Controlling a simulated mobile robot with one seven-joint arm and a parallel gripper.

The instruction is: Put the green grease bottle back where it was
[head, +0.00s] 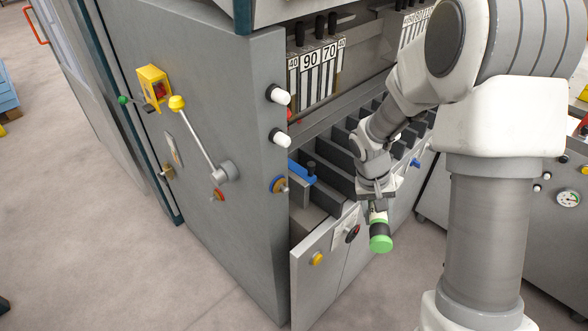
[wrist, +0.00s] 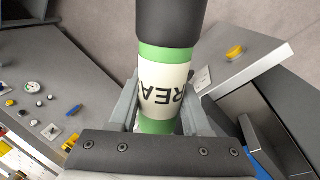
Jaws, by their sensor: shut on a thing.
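The green grease bottle (head: 380,240) shows in the head view with its green end toward the camera and a dark section behind it. In the wrist view the bottle (wrist: 163,88) has a cream label with black letters between green bands, and a dark part at the top of the picture. My gripper (head: 377,200) is shut on the bottle, with one finger on each side of it; the fingers also show in the wrist view (wrist: 160,115). The bottle is in front of the machine's open drawer front, clear of the floor. The place where it stood before cannot be told.
The grey panel bender (head: 230,130) has a yellow-knobbed lever (head: 195,135) and white knobs on its side. An open drawer (head: 318,262) with dark dividers juts out by my gripper. A grey cabinet with a gauge (head: 568,198) stands at the right.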

